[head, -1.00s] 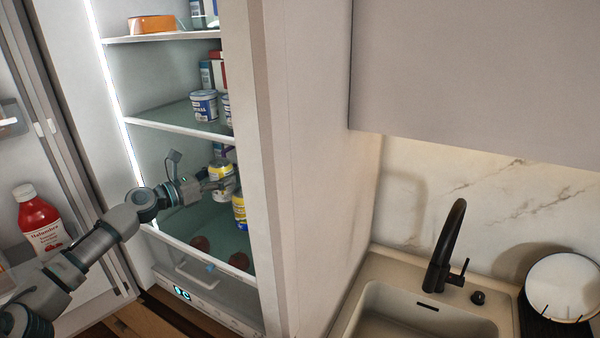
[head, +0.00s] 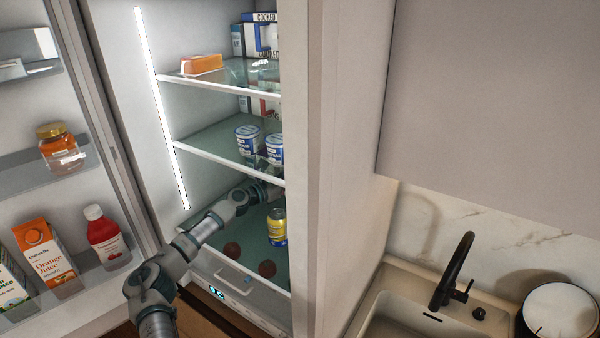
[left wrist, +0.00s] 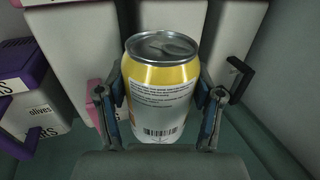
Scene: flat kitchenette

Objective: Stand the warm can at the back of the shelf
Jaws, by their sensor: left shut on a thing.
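In the left wrist view a yellow and white can (left wrist: 162,95) is upright between the two fingers of my left gripper (left wrist: 162,108), which is shut on it. Its top faces the camera; its base is hidden. In the head view my left gripper (head: 268,192) is deep inside the open fridge, above the lower glass shelf (head: 212,238) and below the middle shelf. The held can is not clearly visible there, and I cannot tell whether it touches the shelf. My right gripper is not in view.
A second yellow can (head: 277,228) stands on the lower shelf, nearer than my gripper. Dark round items (head: 232,249) lie towards that shelf's front. Blue and white tubs (head: 249,140) stand on the middle shelf.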

